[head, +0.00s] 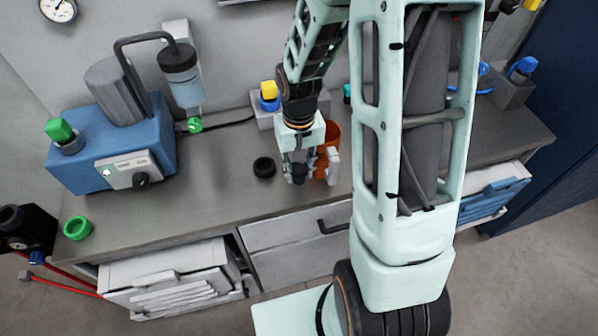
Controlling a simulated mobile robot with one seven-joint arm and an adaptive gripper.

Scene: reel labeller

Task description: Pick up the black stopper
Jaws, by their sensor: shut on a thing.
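A black ring-shaped piece (264,167), which may be the black stopper, lies on the grey worktop, left of my gripper and apart from it. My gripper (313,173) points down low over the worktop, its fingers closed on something. What sits between the fingers is too small and covered to make out. An orange-red cup-like thing (332,132) shows behind the gripper and partly between its fingers. I cannot tell whether the fingers touch it.
A blue machine (88,150) with a grey cylinder stands at left on the worktop (205,190). A green ring (77,228) lies near the left front edge. A grey block with a yellow-topped blue piece (269,93) stands behind my gripper. Drawers below stand partly open.

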